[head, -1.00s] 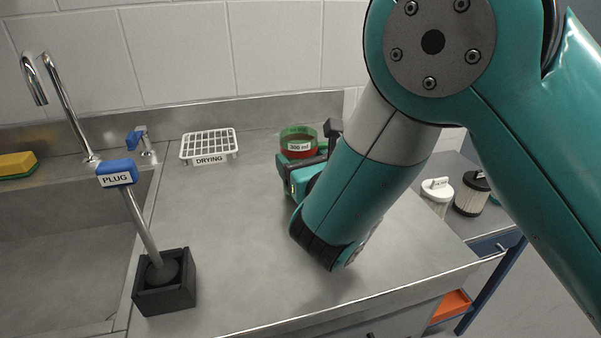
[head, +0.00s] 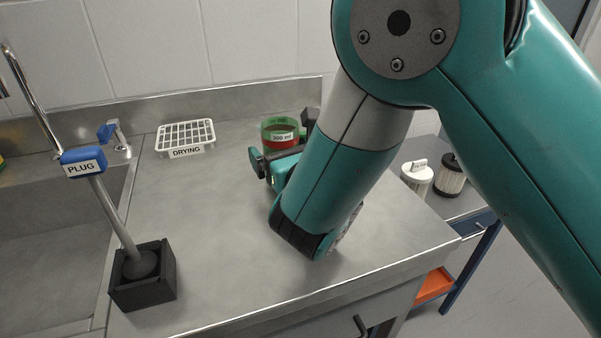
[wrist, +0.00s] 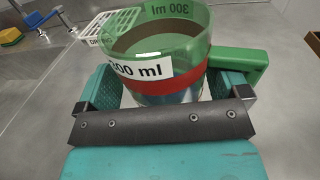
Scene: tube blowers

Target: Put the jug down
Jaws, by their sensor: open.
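The jug (head: 283,126) is green and see-through, with a red band and a white "300 ml" label. In the head view it stands upright on the grey metal counter (head: 215,215) near the back wall, its lower part hidden by my gripper. In the wrist view the jug (wrist: 160,55) is just ahead of my gripper, with its green handle (wrist: 242,62) to the right. My gripper (wrist: 164,88) is open, with one teal finger on each side of the jug's near side. In the head view my gripper (head: 280,150) is partly hidden by my arm.
A white rack labelled DRYING (head: 186,136) stands left of the jug. White (head: 417,174) and dark (head: 450,177) filters stand on a lower surface at right. The counter's middle is clear.

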